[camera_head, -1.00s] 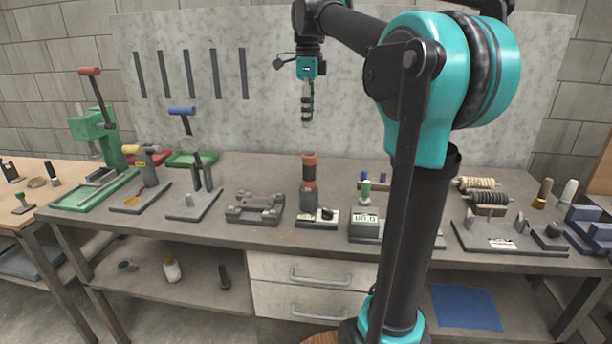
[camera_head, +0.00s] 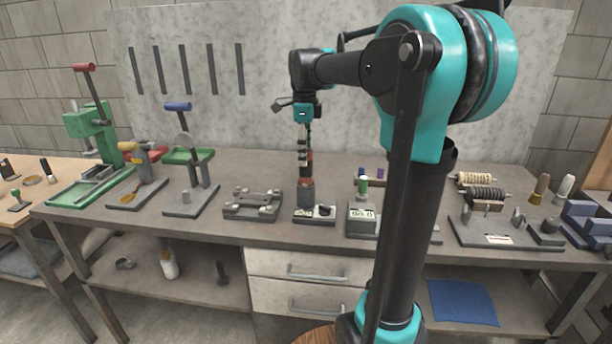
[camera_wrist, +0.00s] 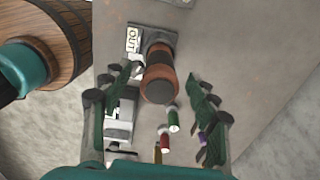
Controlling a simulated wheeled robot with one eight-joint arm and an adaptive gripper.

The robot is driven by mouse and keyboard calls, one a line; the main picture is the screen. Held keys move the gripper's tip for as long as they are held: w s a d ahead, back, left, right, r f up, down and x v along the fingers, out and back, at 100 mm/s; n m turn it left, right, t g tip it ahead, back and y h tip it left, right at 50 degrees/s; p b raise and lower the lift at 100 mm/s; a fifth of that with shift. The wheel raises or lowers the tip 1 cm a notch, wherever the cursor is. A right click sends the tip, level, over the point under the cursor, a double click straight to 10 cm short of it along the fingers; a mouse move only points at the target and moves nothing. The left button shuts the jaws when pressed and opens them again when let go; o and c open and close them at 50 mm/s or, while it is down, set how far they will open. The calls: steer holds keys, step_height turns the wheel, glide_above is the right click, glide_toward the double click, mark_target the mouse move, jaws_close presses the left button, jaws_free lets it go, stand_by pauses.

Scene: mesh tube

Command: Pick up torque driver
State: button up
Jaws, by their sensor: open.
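The torque driver, which I take to be the upright cylinder with orange and dark bands, stands on a small dark base (camera_head: 325,222). Its dark lower body (camera_head: 306,197) shows in the head view, with its upper part mostly behind my gripper. My gripper (camera_head: 304,172) points down at its top in the head view. In the wrist view, the driver's round top (camera_wrist: 159,90) lies between the two spread fingers of my gripper (camera_wrist: 162,95), nearer the left finger. The fingers are open, and no contact is clear.
A grey display box (camera_head: 362,220) and a green-handled tool (camera_head: 363,187) stand just right. A dark fixture plate (camera_head: 251,205) sits left. Presses (camera_head: 192,172) stand farther left. Rollers and a plate (camera_head: 500,232) lie right, beyond my arm. The bench front between them is clear.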

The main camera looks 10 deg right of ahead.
mark_target(306, 178)
steer(key=f, duration=0.4)
steer(key=shift+d+f, duration=0.2)
jaws_close()
steer(key=shift+r, duration=0.2)
